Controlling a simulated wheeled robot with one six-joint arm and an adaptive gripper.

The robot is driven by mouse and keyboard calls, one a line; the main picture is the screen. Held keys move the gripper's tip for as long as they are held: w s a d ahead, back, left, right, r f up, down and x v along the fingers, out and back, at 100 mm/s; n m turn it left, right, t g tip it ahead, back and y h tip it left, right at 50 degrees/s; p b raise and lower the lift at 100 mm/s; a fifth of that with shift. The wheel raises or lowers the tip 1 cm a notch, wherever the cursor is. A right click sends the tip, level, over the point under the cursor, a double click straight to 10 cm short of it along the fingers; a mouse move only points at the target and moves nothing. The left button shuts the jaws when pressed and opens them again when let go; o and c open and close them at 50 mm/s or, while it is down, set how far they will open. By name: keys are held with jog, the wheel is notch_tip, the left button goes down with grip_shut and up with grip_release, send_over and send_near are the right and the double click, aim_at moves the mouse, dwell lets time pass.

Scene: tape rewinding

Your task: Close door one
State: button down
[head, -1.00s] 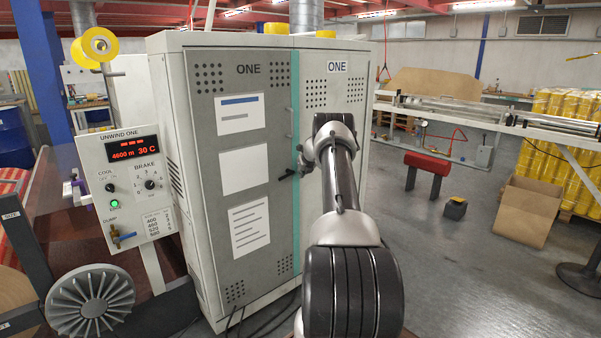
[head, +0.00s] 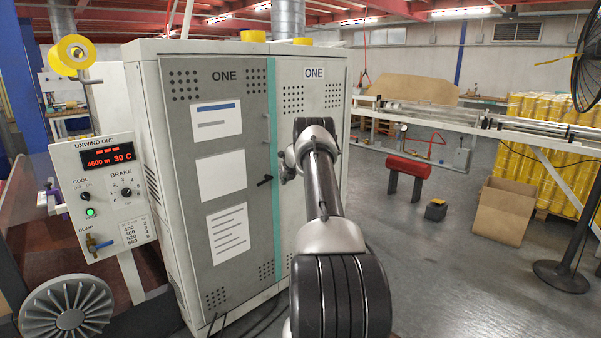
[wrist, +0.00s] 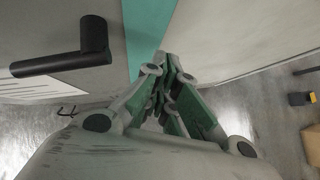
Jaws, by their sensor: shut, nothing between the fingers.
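Door one is the grey panel (head: 245,190) marked ONE on the cabinet front, with several white sheets on it. It looks about flush with the teal strip (head: 271,120) at its right edge; I see no clear gap. Its dark handle (head: 265,180) shows in the head view, and also at the upper left of the wrist view (wrist: 85,50). My gripper (wrist: 170,62) is shut and empty, to the right of the handle near the teal strip. Whether it touches the cabinet I cannot tell. In the head view my arm mostly hides it.
A lighter panel (head: 318,95), also labelled ONE, stands right of the strip. The unwind console (head: 105,185) is at the left. A red stand (head: 408,170), a cardboard box (head: 502,210) and a black fan stand (head: 572,250) are at the right.

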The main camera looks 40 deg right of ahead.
jog(key=s+r, duration=0.7)
jog(key=s, duration=0.1)
jog(key=shift+s, duration=0.1)
